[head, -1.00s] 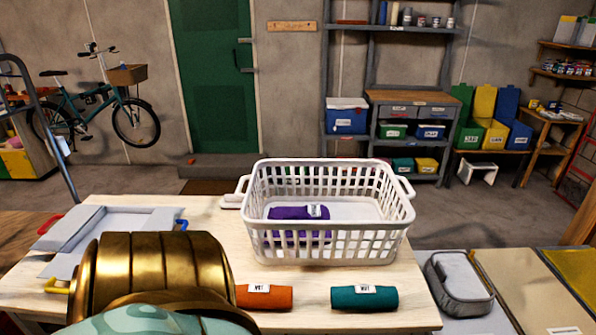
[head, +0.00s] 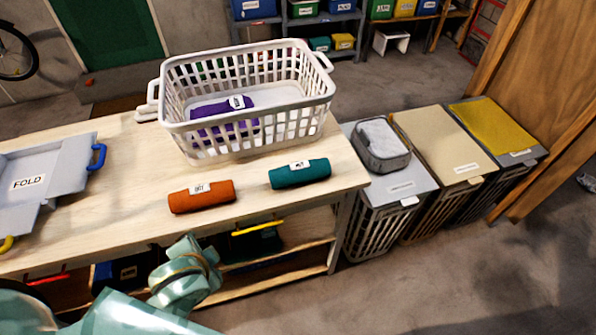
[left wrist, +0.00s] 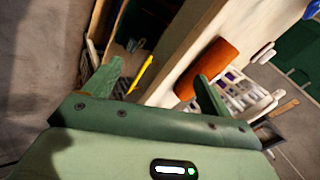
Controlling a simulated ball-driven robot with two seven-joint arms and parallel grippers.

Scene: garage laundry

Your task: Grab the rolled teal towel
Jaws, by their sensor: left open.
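The rolled teal towel (head: 300,173) lies on the wooden table (head: 120,190) near its front right corner, with a white label on top. The rolled orange towel (head: 202,196) lies to its left and also shows in the left wrist view (left wrist: 208,68). My left gripper (left wrist: 158,85) is open and empty, its fingers apart, below the tabletop's front edge. In the head view its arm comes in at the lower left, short of the teal towel. I cannot make out the teal towel in the left wrist view. My right gripper is not in view.
A white basket (head: 170,97) holding a purple rolled towel (head: 222,116) stands behind the rolls. A grey folding board (head: 60,168) lies at left. Lidded hampers stand right of the table, one with a grey case (head: 381,146) on top. A shelf runs under the tabletop.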

